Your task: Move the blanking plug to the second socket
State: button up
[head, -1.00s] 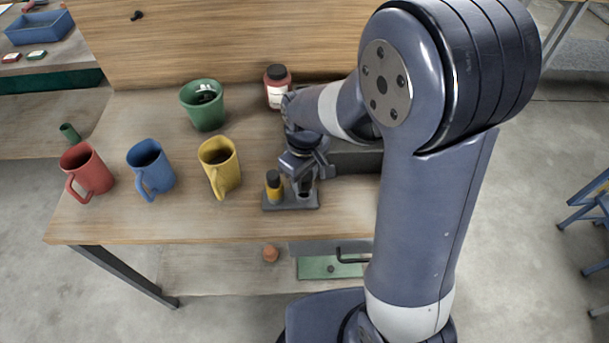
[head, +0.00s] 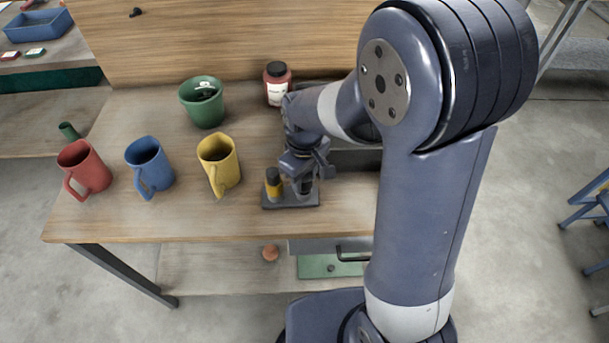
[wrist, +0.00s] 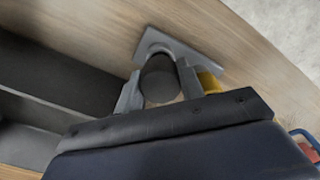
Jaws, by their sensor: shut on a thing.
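My gripper (head: 304,176) is over the right part of a small grey socket plate (head: 268,206), which lies near the table's front edge. In the wrist view, my gripper (wrist: 160,86) is shut on a dark round-topped plug (wrist: 158,74), which I take to be the blanking plug. The grey plate (wrist: 148,40) shows beyond it. A yellow piece with a black cap (head: 274,184) stands upright on the plate's left part; its yellow side (wrist: 209,83) shows beside the right finger. The plug's lower end is hidden, so I cannot tell whether it is seated.
A yellow mug (head: 222,170), a blue mug (head: 150,168) and a red mug (head: 86,172) stand left of the plate. A green pot (head: 203,108) and a red jar with a white label (head: 277,84) stand behind. A dark open bin (wrist: 60,85) is close by.

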jog(key=shift+f+b, duration=0.8)
jog(key=shift+f, duration=0.3)
jog(key=o, duration=1.1)
jog(key=shift+r, duration=0.1)
notch_tip(320, 180, up, 11)
jog(key=shift+f, duration=0.1)
jog(key=shift+f, duration=0.15)
notch_tip(320, 180, down, 11)
jog(key=shift+r, duration=0.2)
jog(key=shift+r+p, duration=0.55)
jog(key=shift+r, duration=0.05)
